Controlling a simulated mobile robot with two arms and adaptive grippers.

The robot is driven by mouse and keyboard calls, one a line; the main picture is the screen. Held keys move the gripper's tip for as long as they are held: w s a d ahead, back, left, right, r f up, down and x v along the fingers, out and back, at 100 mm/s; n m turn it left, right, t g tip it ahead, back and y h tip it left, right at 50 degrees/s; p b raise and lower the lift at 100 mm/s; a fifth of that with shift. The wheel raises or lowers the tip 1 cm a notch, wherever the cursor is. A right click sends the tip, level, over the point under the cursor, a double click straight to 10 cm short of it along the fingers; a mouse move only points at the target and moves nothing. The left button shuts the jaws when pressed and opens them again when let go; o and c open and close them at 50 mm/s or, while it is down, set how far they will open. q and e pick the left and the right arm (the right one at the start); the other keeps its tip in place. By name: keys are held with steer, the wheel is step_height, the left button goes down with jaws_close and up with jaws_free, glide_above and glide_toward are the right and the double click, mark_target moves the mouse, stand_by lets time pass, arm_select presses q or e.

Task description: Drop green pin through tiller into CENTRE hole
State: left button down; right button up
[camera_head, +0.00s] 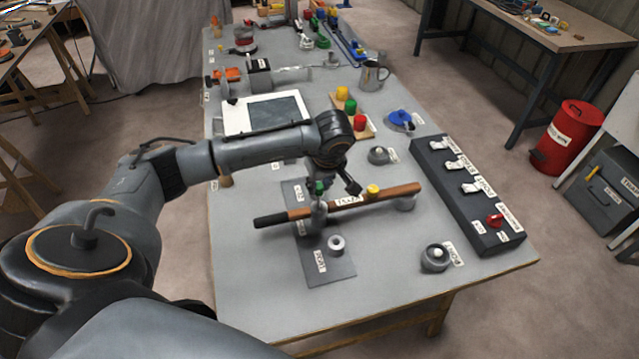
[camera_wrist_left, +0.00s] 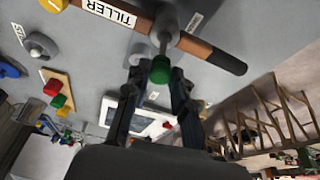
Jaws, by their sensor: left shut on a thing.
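The tiller (camera_head: 345,203), a brown bar with a black grip, lies across the table over a dark plate (camera_head: 335,273). A yellow cap (camera_head: 373,190) sits on it. My left gripper (camera_head: 322,188) is above the tiller, shut on the green pin (camera_head: 319,187). In the left wrist view the green head of the pin (camera_wrist_left: 160,70) is between the fingertips of my left gripper (camera_wrist_left: 158,76). A grey metal part runs from it to the tiller (camera_wrist_left: 190,43); I cannot tell how deep the pin sits. The plate's middle is hidden. My right gripper is not in view.
A grey ring (camera_head: 336,243) stands on the plate in front of the tiller. A black switch box (camera_head: 470,198) is to the right. A wooden block with coloured pegs (camera_head: 366,131), a blue-topped item (camera_head: 401,119) and a mug (camera_head: 372,76) stand behind. The table's front is mostly clear.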

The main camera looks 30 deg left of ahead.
mark_target(320, 195)
arm_select(q)
steer(key=shift+f+b, duration=2.6)
steer(key=shift+f, duration=0.1)
stand_by(1.1)
steer(key=c, duration=1)
jaws_free()
steer(key=shift+c, duration=0.2)
steer(key=shift+o, duration=0.2)
steer(key=o, duration=0.4)
steer(key=shift+c, duration=0.2)
steer(key=shift+r, duration=0.1)
steer(key=shift+r+p, duration=2.3)
steer(key=shift+r, duration=1.65)
